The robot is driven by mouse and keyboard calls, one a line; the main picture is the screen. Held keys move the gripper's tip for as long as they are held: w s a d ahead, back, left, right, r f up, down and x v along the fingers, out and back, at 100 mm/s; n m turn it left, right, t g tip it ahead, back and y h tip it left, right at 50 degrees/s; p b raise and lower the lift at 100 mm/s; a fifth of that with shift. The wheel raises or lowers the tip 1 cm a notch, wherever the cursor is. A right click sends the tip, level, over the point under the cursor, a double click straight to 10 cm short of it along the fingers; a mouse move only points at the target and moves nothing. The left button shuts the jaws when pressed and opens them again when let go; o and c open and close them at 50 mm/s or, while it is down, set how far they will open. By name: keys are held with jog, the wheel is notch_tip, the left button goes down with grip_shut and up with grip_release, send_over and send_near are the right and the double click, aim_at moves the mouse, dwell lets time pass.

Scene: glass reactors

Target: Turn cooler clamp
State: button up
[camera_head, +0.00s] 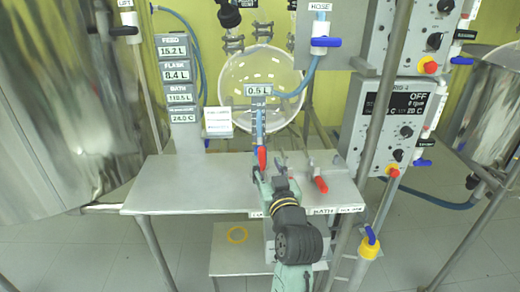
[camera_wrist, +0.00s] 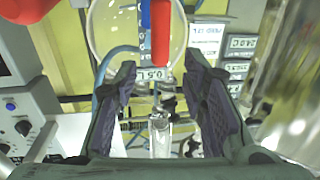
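My gripper (camera_head: 272,172) is over the bench, close to a red handle (camera_head: 262,158) that hangs below a blue-and-clear upright part. In the wrist view my gripper (camera_wrist: 160,64) has its two dark fingers spread wide, with nothing held between them. The red handle also shows in the wrist view (camera_wrist: 161,32), beyond the fingertips. Small metal clamps (camera_head: 235,43) sit on the glassware above the round flask (camera_head: 286,75). I cannot tell which one is the cooler clamp. A clear and metal fitting (camera_wrist: 160,135) shows between the fingers in the wrist view.
A second red handle (camera_head: 321,184) is on the right of the metal bench (camera_head: 165,183). A control box (camera_head: 385,125) and a frame post stand at the right. A display stack (camera_head: 181,85) stands at the left. The bench's left part is clear.

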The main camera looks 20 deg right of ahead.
aim_at(263, 154)
jog(key=w, duration=0.2)
jog(key=w+p, duration=0.1)
jog(key=w, duration=0.1)
jog(key=w+d+p, duration=0.1)
jog(key=w, duration=0.2)
jog(key=shift+c, duration=0.4)
grip_shut()
dwell(0.4)
